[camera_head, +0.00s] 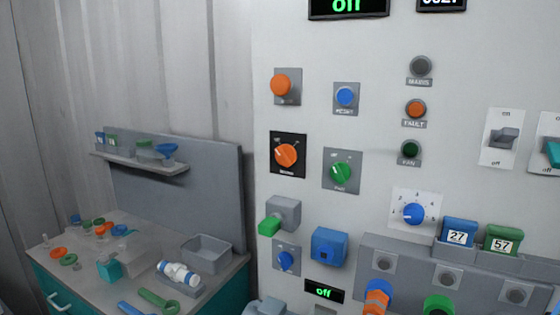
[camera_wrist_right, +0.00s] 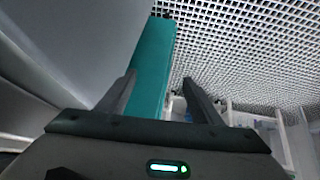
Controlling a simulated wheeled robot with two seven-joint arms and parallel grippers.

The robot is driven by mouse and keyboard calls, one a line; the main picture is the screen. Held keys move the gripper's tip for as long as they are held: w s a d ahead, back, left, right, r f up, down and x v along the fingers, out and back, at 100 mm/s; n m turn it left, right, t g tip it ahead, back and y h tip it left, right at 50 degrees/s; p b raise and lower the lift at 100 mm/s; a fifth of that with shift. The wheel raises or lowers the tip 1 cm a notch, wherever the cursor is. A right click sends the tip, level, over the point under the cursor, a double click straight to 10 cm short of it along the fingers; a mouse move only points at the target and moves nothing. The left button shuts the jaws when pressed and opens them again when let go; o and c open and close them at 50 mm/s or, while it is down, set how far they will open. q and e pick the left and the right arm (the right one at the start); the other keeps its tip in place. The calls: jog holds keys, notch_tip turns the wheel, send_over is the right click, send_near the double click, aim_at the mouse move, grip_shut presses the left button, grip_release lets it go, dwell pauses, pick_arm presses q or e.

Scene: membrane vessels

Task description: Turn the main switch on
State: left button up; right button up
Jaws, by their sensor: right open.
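The main switch (camera_head: 286,155) looks to be the orange rotary knob on a black plate, left of centre on the pale panel in the head view. Its small label is hard to read, and its pointer is slanted. The lamp labelled MAINS (camera_head: 420,66) is grey and unlit. My right gripper (camera_wrist_right: 158,84) is open in the right wrist view, with nothing held between its fingers. A teal upright surface shows beyond the fingers. Neither gripper shows in the head view, and the switch is not seen in the wrist view.
The panel also carries a green rotary knob (camera_head: 341,173), an orange button (camera_head: 281,85), a blue button (camera_head: 346,96) and a grey toggle (camera_head: 504,138). The display (camera_head: 347,6) reads off. A cluttered bench (camera_head: 225,273) stands at left. The space before the switch looks clear.

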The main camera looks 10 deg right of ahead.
jog(key=w+a+r+n+y, duration=0.1)
jog(key=w+a+r+n, duration=0.25)
jog(key=a+r, duration=0.45)
jog(key=w+a+r+n, duration=0.2)
jog(key=a+r+n, duration=0.2)
jog(key=r, duration=0.8)
jog(key=s+a+r+n+t+h, duration=0.1)
jog(key=a+r+n, duration=0.1)
jog(key=r+n, duration=0.35)
jog(key=s+a+r+n+t+h, duration=0.1)
jog(key=s+a+r+n, duration=0.1)
jog(key=r, duration=0.7)
jog(key=d+r+n+t+h, duration=0.2)
jog(key=d+r+h, duration=0.2)
jog(key=d+r, duration=0.3)
jog(key=d+r+n+t+h, duration=0.3)
jog(key=d+r+h, duration=0.2)
jog(key=r, duration=0.8)
jog(key=w+d+r+n+t+h, duration=0.1)
jog(key=d+r+n+t+h, duration=0.2)
jog(key=d+r, duration=0.6)
jog(key=shift+d+r+h+b, duration=0.15)
jog(key=shift+r+h+b, duration=0.2)
jog(key=shift+r+h, duration=0.45)
jog(key=shift+w, duration=0.15)
